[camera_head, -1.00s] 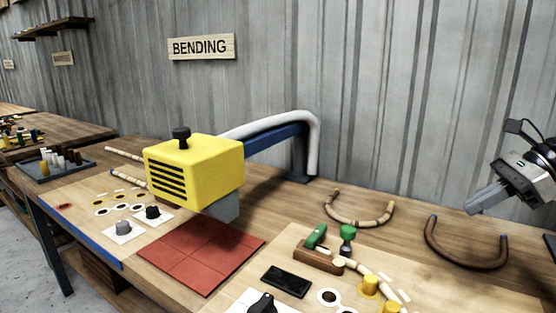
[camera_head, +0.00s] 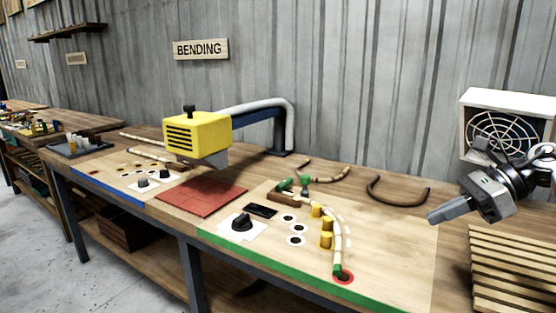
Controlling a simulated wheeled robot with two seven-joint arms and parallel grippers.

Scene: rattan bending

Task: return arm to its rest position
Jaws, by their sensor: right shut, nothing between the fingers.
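My right gripper (camera_head: 452,209) is at the right of the head view, raised in front of the right end of the workbench (camera_head: 395,240). Its fingers are together, point left and hold nothing. It is apart from the things on the bench. My left gripper is not in view.
A yellow machine (camera_head: 197,134) stands by red tiles (camera_head: 203,196). A rattan rod (camera_head: 338,243) curves along yellow pegs (camera_head: 326,233). A dark bent piece (camera_head: 398,200) lies left of my gripper. A fan box (camera_head: 507,125) and a slatted rack (camera_head: 510,270) are at right.

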